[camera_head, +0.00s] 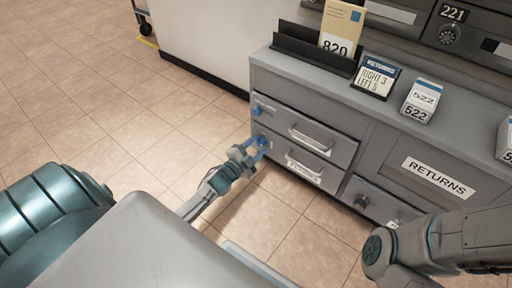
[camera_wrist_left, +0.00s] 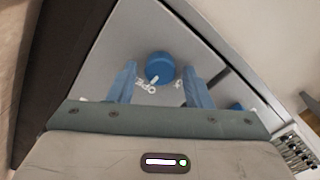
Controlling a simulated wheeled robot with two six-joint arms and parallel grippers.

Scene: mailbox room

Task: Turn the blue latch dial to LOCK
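The fingers are apart, one each side of the dial, with gaps showing. A white pointer mark on the dial points toward the lower left, near partly readable lettering that looks like "OPEN". In the head view, my left gripper (camera_head: 251,150) is at the lower drawer's dial, which its fingers largely cover. Another blue dial (camera_head: 257,110) is on the upper drawer. My right gripper is out of view.
The grey cabinet (camera_head: 390,140) has two drawers with bar handles (camera_head: 310,140) right of the dials. A dark knob (camera_head: 362,202) is lower right. A RETURNS door (camera_head: 437,176), cards (camera_head: 376,76) and a black tray (camera_head: 315,52) are nearby.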

